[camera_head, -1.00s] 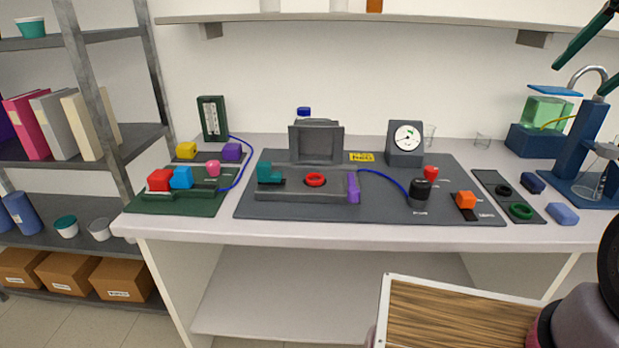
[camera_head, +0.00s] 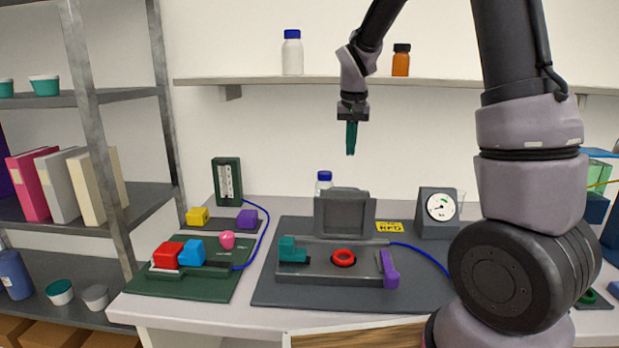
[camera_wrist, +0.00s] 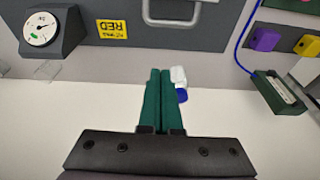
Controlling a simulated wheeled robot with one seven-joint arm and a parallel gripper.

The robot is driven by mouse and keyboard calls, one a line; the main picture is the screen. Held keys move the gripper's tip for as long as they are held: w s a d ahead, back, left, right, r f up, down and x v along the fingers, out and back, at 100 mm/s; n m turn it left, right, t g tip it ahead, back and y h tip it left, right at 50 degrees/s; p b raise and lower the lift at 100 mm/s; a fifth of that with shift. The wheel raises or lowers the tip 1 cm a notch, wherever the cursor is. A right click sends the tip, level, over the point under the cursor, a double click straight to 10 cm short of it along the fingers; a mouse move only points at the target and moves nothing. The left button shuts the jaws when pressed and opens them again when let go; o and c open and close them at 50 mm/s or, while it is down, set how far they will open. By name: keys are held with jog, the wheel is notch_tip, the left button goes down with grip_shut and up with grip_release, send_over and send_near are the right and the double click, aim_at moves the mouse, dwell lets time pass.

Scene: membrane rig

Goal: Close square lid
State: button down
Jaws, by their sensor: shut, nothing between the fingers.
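The square lid (camera_head: 343,213) is a grey frame standing upright, open, at the back of the grey rig base (camera_head: 322,272). A red ring (camera_head: 343,258) lies in the base, with a teal block (camera_head: 291,250) at its left and a purple lever (camera_head: 389,269) at its right. My gripper (camera_head: 351,153) is shut and empty, pointing down above and behind the lid. In the wrist view the green fingers (camera_wrist: 160,75) are together, and the lid's edge with a handle (camera_wrist: 172,15) shows at the top.
A dial gauge (camera_head: 438,211) and a yellow label (camera_head: 389,226) stand right of the lid. A blue-capped bottle (camera_head: 324,183) is just behind it. A green board (camera_head: 190,281) with coloured blocks lies left. A shelf (camera_head: 260,80) with bottles runs along the wall.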

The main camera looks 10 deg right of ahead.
jog(key=w+a+x, duration=0.1)
jog(key=x, duration=1)
jog(key=shift+s+a+r, duration=0.15)
jog(key=shift+s+a, duration=0.05)
jog(key=shift+s, duration=0.55)
jog(key=shift+s+a+r, duration=0.1)
jog(key=shift+s+a, duration=0.05)
jog(key=shift+s, duration=0.55)
jog(key=shift+s+a+r, duration=0.15)
jog(key=shift+s+a, duration=0.05)
jog(key=shift+s, duration=0.55)
